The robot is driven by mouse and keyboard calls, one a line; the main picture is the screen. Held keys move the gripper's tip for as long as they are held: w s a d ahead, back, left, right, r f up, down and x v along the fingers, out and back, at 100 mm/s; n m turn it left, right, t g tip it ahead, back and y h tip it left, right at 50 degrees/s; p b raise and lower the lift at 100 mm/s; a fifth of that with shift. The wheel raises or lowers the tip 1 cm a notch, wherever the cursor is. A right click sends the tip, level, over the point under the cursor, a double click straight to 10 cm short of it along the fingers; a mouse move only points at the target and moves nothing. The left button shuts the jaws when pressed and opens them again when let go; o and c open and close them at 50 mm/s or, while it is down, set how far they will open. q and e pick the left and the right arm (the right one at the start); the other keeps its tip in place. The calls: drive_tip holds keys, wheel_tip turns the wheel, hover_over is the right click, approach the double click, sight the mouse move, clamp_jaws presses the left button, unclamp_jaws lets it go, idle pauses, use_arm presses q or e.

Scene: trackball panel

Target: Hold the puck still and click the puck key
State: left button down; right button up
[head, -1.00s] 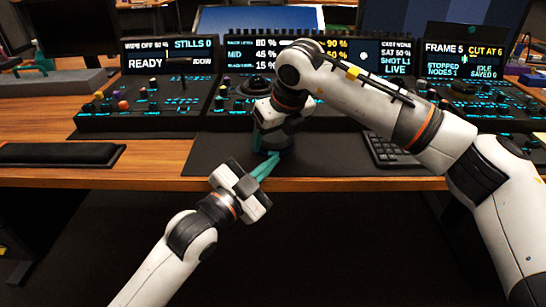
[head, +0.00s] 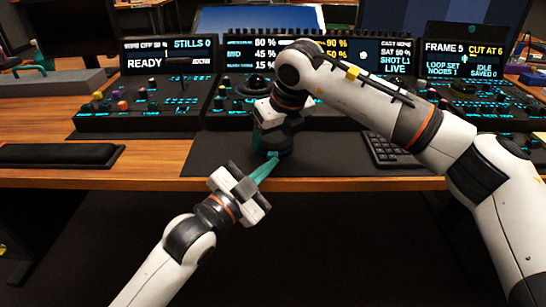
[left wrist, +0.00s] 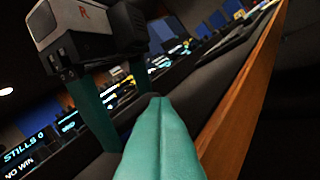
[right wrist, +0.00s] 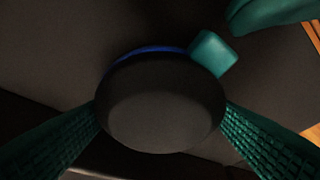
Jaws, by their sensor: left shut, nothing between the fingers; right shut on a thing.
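The puck (right wrist: 160,105) is a dark round knob with a blue ring, on the dark mat at the desk's front. My right gripper (head: 270,147) points down with its fingers on either side of the puck, shut on it. A small teal block (right wrist: 213,53) sits at the puck's rim and looks like its key. My left gripper (head: 274,160) is shut and empty, its teal fingertips close to the puck's front. Its fingers also show in the left wrist view (left wrist: 155,125).
Control consoles with lit screens (head: 168,57) line the back of the desk. A keyboard (head: 385,150) lies to the right, partly behind my right arm. A black wrist rest (head: 60,154) lies at left. The space before the wooden desk edge (head: 110,183) is free.

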use_arm(q)
drive_tip(key=shift+s+f, duration=0.4)
drive_tip(key=shift+f, duration=0.1)
drive_tip(key=s, duration=0.5)
drive_tip(key=shift+a+r, duration=0.1)
drive_tip(key=shift+r, duration=0.15)
idle(0.5)
use_arm(e)
drive_tip(key=o, duration=1)
drive_tip(key=shift+c, duration=0.2)
drive_tip(key=v, duration=1.2)
use_arm(q)
drive_tip(key=shift+r, duration=0.15)
use_arm(e)
drive_tip(key=shift+r, duration=0.1)
